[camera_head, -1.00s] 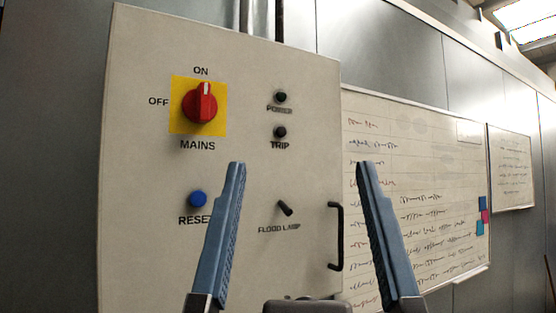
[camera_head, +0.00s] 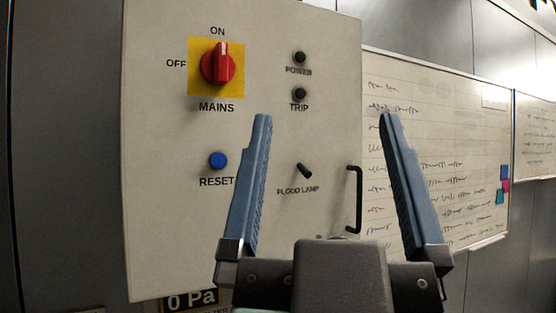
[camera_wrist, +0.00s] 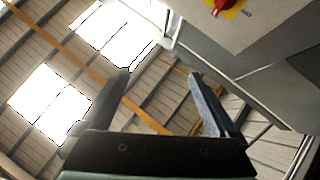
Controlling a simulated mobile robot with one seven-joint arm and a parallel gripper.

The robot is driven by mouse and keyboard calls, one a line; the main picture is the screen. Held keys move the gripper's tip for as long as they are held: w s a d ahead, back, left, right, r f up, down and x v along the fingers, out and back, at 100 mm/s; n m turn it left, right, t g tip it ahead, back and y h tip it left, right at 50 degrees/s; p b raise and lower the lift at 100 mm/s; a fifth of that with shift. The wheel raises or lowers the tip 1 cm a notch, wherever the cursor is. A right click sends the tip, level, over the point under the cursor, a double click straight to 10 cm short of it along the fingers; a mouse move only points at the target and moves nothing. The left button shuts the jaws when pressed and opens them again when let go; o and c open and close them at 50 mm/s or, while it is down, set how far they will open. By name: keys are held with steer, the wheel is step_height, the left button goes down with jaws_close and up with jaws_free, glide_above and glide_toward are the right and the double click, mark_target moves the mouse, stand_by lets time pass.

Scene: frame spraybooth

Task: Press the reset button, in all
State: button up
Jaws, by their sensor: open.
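The blue round reset button (camera_head: 218,160) is on the grey control panel (camera_head: 150,220), above the word RESET, at the lower left of the panel's face. My gripper (camera_head: 325,118) is open and empty, its two blue fingers pointing up in front of the panel. Its left finger is a little right of the button in the picture and does not cover it. I see no contact with the panel. In the wrist view my gripper (camera_wrist: 158,72) is open below a roof, and the button is not visible there.
A red mains switch (camera_head: 218,64) on a yellow plate points to ON. Dark POWER (camera_head: 300,57) and TRIP (camera_head: 300,93) lamps, a flood lamp toggle (camera_head: 304,170) and a black handle (camera_head: 356,199) are on the panel. A whiteboard (camera_head: 440,130) hangs to the right.

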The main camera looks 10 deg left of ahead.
jaws_close()
stand_by(1.5)
